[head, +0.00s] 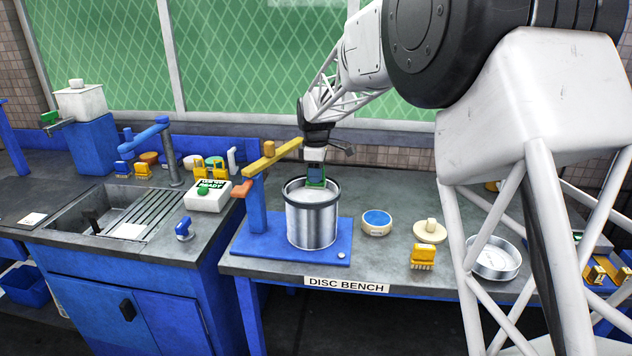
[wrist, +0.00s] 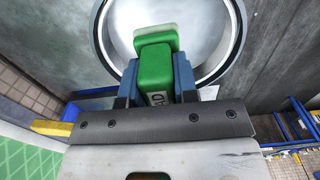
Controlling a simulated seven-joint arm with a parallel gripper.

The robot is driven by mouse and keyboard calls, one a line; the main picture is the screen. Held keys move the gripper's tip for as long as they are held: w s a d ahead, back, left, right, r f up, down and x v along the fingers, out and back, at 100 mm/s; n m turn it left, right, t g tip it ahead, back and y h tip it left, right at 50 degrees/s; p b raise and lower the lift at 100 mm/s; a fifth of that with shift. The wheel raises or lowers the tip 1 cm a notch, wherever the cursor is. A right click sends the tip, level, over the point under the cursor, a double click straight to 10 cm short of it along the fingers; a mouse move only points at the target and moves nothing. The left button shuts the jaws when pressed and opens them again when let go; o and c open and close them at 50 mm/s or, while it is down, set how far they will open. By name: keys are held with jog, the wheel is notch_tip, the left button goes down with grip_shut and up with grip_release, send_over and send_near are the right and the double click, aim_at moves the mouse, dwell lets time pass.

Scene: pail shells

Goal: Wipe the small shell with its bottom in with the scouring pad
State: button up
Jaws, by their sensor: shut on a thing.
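A silvery metal shell (head: 312,228) with a dark rim stands upright on a blue base plate (head: 262,247) on the disc bench. In the wrist view, a pale round surface, the shell's bottom (wrist: 195,30), shows inside the dark-edged rim. My gripper (head: 316,180) points down at the shell's mouth and is shut on the green scouring pad (wrist: 155,65). The pad (head: 316,184) shows partly at the rim in the head view. The pad's lower end is over or inside the shell. I cannot tell whether it touches the bottom.
A yellow arm (head: 270,158) on a blue post stands close left of the shell. To the right are a blue-topped tin (head: 376,222), a cream knobbed disc (head: 430,231), a yellow brush (head: 423,257) and a shallow metal pan (head: 497,260). A sink (head: 95,215) lies left.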

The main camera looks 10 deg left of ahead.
jog(key=shift+r, duration=1.9)
